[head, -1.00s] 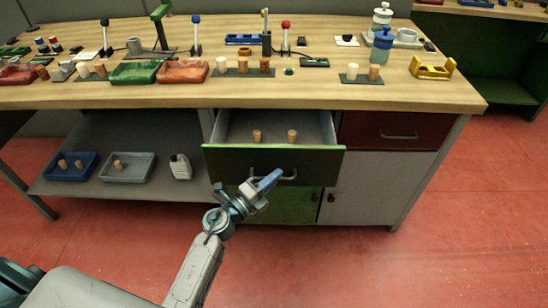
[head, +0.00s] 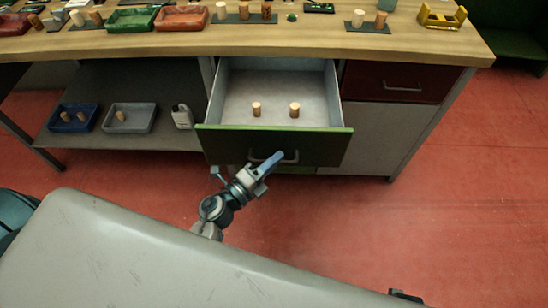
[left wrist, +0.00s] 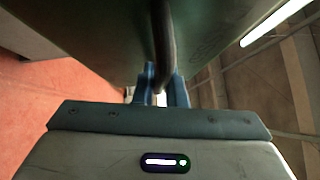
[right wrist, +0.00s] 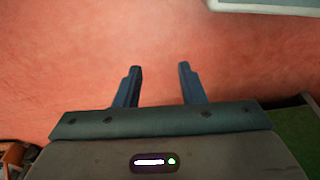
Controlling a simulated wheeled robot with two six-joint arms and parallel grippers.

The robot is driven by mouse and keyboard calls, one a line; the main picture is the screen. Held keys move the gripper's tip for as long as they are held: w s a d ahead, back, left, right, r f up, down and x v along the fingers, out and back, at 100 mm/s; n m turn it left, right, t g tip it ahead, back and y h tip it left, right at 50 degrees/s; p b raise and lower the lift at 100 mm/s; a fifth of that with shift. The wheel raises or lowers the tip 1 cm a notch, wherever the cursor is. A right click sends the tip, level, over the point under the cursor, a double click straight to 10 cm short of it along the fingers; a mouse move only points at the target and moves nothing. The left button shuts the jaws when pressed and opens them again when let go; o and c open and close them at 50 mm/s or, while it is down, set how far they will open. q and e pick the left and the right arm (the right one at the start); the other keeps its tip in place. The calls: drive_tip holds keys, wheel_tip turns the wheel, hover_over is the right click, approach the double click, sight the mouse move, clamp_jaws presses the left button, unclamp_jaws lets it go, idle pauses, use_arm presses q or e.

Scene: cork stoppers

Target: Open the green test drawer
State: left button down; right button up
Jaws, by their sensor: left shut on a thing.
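The green drawer (head: 232,146) is pulled well out from under the bench in the head view, and two corks, a left one (head: 256,109) and a right one (head: 294,110), stand upright on its pale floor. Its bar handle (head: 290,156) is on the front. My left gripper (head: 272,160) is at the handle. In the left wrist view, the blue fingers (left wrist: 160,88) are shut around the dark handle bar (left wrist: 163,40). My right gripper (right wrist: 159,85) is open and empty above the red floor in the right wrist view.
A closed dark red drawer (head: 392,83) is to the right, above a grey cabinet door (head: 366,137). The red floor on the right is clear.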

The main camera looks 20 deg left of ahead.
use_arm(q)
drive_tip(key=c, duration=1.5)
unclamp_jaws()
